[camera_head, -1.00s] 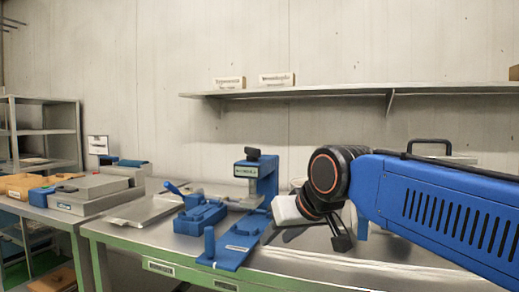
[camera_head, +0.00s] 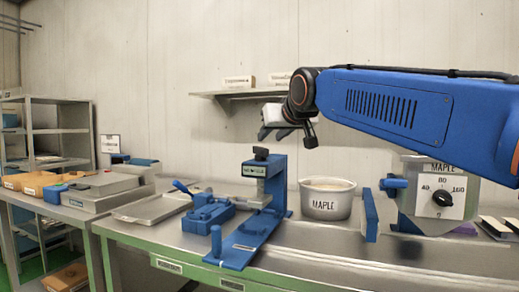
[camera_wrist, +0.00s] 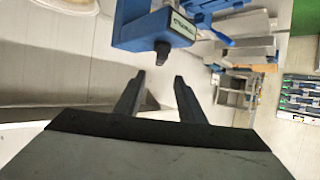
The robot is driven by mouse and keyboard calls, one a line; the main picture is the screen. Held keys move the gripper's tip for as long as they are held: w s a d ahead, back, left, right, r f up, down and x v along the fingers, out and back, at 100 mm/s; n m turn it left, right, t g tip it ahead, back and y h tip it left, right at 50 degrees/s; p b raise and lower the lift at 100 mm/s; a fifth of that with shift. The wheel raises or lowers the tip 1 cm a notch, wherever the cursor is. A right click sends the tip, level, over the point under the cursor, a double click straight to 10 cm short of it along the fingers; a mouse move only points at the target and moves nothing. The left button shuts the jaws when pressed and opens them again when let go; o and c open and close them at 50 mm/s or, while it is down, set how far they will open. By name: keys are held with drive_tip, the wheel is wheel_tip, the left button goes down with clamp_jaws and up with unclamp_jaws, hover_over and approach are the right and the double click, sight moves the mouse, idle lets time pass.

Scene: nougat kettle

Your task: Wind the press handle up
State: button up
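The blue press (camera_head: 272,190) stands on the steel table, with a black knob (camera_head: 261,153) on top of its head and an upright blue peg (camera_head: 216,240) at the front of its base plate. I cannot tell which of these is the handle. My gripper (camera_head: 285,134) is above the press head, a little right of the knob and apart from it. In the wrist view my gripper (camera_wrist: 158,85) has its fingers spread with nothing between them. The press head (camera_wrist: 155,27) and its black knob (camera_wrist: 162,52) show just beyond the fingertips.
Right of the press stand a pot labelled MAPLE (camera_head: 328,200) and a grey dial machine (camera_head: 440,197). A blue fixture (camera_head: 207,212) and a metal tray (camera_head: 152,207) lie left. A wall shelf (camera_head: 232,97) with small boxes is behind my gripper.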

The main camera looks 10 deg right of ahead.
sight(259, 148)
drive_tip(key=x, duration=1.2)
drive_tip(key=shift+w+f, duration=0.2)
drive_tip(key=shift+w, duration=0.2)
clamp_jaws()
